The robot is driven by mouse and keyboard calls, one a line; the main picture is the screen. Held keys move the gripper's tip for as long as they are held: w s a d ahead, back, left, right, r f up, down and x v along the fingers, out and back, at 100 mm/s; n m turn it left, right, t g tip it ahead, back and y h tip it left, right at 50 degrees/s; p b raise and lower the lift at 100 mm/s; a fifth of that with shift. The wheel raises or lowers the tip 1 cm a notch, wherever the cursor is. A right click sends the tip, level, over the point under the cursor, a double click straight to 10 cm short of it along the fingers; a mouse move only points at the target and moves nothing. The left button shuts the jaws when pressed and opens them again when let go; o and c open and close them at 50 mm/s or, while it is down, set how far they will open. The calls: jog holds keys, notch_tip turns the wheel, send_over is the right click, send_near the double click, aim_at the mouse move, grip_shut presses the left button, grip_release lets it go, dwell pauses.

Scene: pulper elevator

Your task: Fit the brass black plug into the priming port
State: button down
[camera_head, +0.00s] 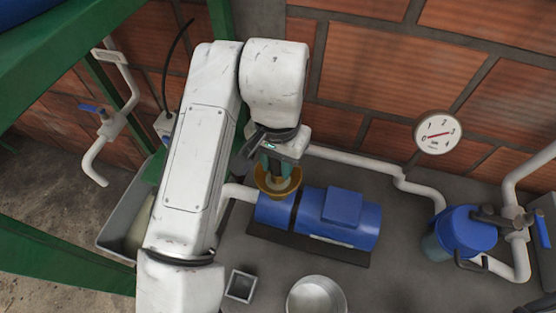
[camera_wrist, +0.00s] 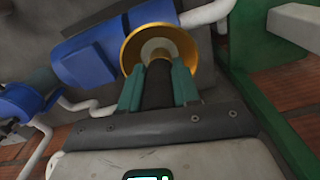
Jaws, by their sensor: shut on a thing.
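My gripper (camera_head: 277,170) is shut on the black plug (camera_wrist: 158,88), whose dark body shows between the two green fingers (camera_wrist: 157,75) in the wrist view. The priming port appears as a brass funnel-shaped cup (camera_head: 266,184) at the left end of the blue pump (camera_head: 318,219). In the wrist view the wide brass cup (camera_wrist: 186,42) has a paler ring inside. The plug's far end lines up with the cup's middle. Whether it touches or sits inside is hidden. In the head view my gripper is directly above the cup.
A round metal bowl (camera_head: 316,296) and a small square container (camera_head: 240,286) stand on the grey surface in front. A blue-capped filter (camera_head: 466,230) and white pipes are at the right. A green frame (camera_head: 60,60) and a grey trough (camera_head: 122,232) are at the left.

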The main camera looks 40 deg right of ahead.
jog(key=c, duration=0.8)
grip_release()
jog(key=shift+d+f, duration=0.1)
jog(key=shift+f, duration=0.45)
